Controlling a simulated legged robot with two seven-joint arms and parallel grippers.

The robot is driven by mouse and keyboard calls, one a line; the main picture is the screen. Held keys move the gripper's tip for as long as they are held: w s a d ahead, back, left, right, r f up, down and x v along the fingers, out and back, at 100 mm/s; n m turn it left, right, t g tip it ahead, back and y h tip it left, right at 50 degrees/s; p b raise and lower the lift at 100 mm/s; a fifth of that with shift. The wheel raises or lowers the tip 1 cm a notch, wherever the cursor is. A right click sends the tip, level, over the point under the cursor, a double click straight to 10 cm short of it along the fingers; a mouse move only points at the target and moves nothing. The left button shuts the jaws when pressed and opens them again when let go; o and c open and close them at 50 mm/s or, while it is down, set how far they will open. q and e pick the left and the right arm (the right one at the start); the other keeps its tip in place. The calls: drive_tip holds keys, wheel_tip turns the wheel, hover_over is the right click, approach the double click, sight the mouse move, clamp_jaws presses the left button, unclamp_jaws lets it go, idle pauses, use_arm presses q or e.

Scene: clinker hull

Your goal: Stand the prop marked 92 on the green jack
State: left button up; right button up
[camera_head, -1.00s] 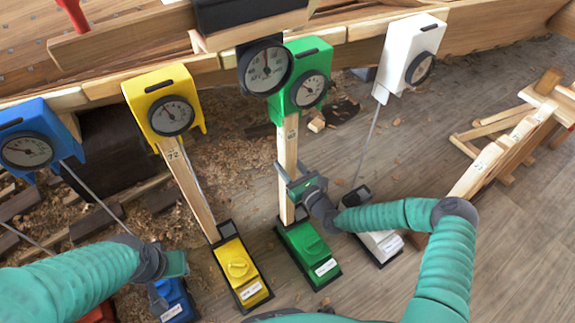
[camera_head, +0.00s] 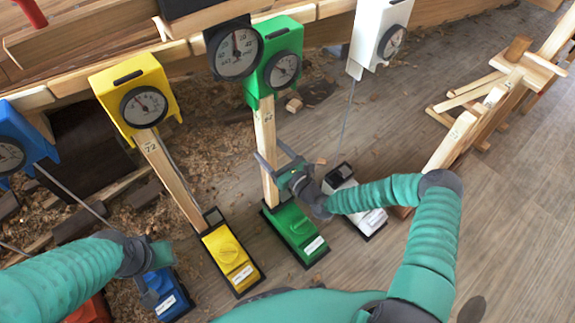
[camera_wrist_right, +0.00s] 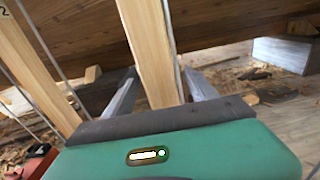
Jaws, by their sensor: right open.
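A wooden prop (camera_head: 266,140) stands nearly upright on the green jack (camera_head: 296,235), its top at the green gauge housing (camera_head: 274,62). Its small mark looks like 92 but is hard to read. My right gripper (camera_head: 268,156) is open, with its fingers spread on either side of this prop. In the right wrist view the prop (camera_wrist_right: 150,50) passes between the two fingers, with a gap on each side. My left gripper (camera_head: 160,254) is at the lower left above the blue jack (camera_head: 170,298), away from the prop; its jaws are unclear.
Another prop (camera_head: 170,175), marked 72, stands on the yellow jack (camera_head: 232,258). The white jack (camera_head: 358,205) is close to my right forearm. A trestle (camera_head: 500,85) with a leaning prop (camera_head: 452,140) stands at right. Wood chips litter the floor; the lower right is clear.

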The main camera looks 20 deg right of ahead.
use_arm(q)
drive_tip(key=shift+w+p+v, duration=0.2)
drive_tip(key=shift+p+v, duration=0.45)
drive_tip(key=shift+v, duration=0.15)
drive_tip(key=shift+w+p+v, duration=0.15)
drive_tip(key=shift+p+v, duration=0.5)
drive_tip(key=shift+v, duration=0.1)
use_arm(e)
drive_tip(key=v, duration=1.4)
drive_tip(key=shift+s, duration=0.2)
use_arm(q)
drive_tip(key=shift+r, duration=0.1)
use_arm(e)
drive_tip(key=shift+d+r, duration=0.1)
drive_tip(key=shift+v, duration=2.5)
use_arm(q)
drive_tip(key=shift+s, duration=0.1)
use_arm(e)
drive_tip(key=shift+s, duration=0.15)
